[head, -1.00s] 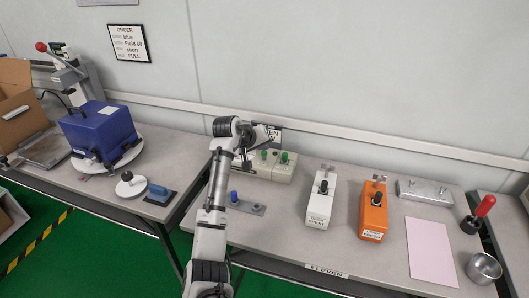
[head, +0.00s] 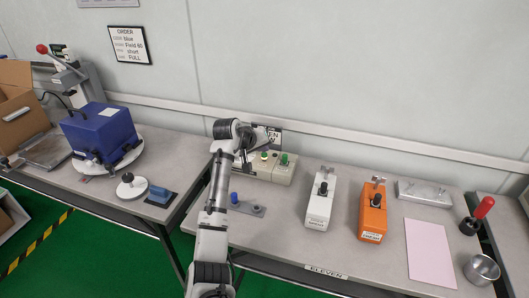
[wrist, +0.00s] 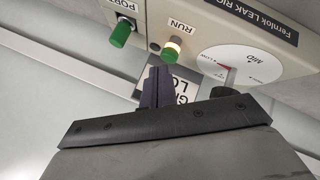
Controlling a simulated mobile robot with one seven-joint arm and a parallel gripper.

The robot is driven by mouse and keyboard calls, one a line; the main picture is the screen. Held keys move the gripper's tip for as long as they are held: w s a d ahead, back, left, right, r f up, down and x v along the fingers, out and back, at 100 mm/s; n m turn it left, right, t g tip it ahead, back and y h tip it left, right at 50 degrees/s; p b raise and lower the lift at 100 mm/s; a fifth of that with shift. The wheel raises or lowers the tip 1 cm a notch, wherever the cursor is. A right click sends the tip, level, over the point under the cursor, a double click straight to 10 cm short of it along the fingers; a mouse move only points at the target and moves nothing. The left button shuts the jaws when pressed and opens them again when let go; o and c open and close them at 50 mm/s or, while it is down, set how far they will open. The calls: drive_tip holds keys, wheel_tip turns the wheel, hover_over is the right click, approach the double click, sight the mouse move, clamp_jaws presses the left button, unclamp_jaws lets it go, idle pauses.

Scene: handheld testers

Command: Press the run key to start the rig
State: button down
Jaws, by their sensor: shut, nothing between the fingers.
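The leak rig (head: 275,171) is a pale box at the back of the middle table, partly hidden by my arm in the head view. Its front panel (wrist: 203,18) fills the upper right of the wrist view. The run key (wrist: 172,50), green with a pale yellow glowing collar, sits beside the word RUN. My gripper (wrist: 160,70) is shut and empty. Its dark fingertips point towards the key, with a small gap showing between them in the wrist view. In the head view my gripper (head: 246,160) is at the rig's left part.
White (head: 320,201) and orange (head: 373,212) testers stand to the right. A blue-knobbed plate (head: 246,207) lies in front. A pink sheet (head: 430,252) lies further right.

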drive_tip(key=shift+r+p, duration=0.3)
drive_tip(key=shift+r, duration=0.25)
drive_tip(key=shift+r, duration=0.1)
wheel_tip(320, 180, up, 6)
drive_tip(key=p, duration=0.5)
drive_tip(key=shift+p, duration=0.35)
idle(0.6)
